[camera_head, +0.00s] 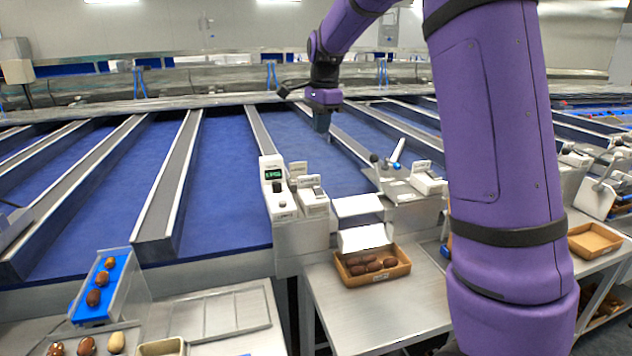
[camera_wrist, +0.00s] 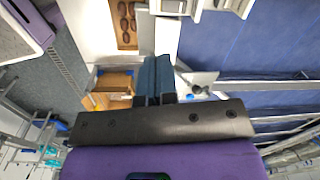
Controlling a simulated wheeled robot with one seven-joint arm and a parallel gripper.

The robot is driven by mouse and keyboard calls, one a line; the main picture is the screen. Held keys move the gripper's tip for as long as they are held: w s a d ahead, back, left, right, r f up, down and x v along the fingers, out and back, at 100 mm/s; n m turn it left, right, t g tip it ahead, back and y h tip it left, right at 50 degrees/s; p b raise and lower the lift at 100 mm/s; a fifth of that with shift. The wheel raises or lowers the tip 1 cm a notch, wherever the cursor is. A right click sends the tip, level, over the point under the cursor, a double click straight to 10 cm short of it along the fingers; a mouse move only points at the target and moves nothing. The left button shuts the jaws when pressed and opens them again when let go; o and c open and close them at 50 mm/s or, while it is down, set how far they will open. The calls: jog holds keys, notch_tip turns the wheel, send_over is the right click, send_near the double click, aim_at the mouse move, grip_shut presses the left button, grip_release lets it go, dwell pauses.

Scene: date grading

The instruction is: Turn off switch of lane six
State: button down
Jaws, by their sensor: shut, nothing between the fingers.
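My purple arm reaches over the blue lanes, and my gripper (camera_head: 322,124) hangs fingers-down above a lane, shut and empty. In the wrist view its blue-grey fingers (camera_wrist: 155,78) are together. Below and left of it in the head view stands a white control box (camera_head: 278,190) with a green display and a dark knob. Beside it are small white switch units (camera_head: 312,197), apart from my gripper. Another white unit (camera_head: 427,180) with a lever stands further right. The labels are too small to read, so I cannot tell which is lane six's switch.
A wooden tray (camera_head: 348,280) of dark dates sits on the steel table (camera_head: 380,313); it also shows in the wrist view (camera_wrist: 125,46). A blue chute (camera_head: 120,300) with dates is at lower left. Metal lane dividers (camera_head: 170,185) run back. Another tray (camera_head: 594,252) is at right.

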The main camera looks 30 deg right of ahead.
jog(key=w+d+f+m, duration=0.1)
jog(key=w+f+m, duration=0.1)
jog(key=w+f, duration=0.2)
jog(key=shift+w+d+f+m+g, duration=0.2)
jog(key=shift+w+m+g, duration=0.2)
jog(key=shift+w, duration=0.3)
jog(key=shift+s+r, duration=0.1)
jog(key=shift+s+a+r, duration=0.15)
jog(key=shift+s+r, duration=0.15)
jog(key=shift+s, duration=0.35)
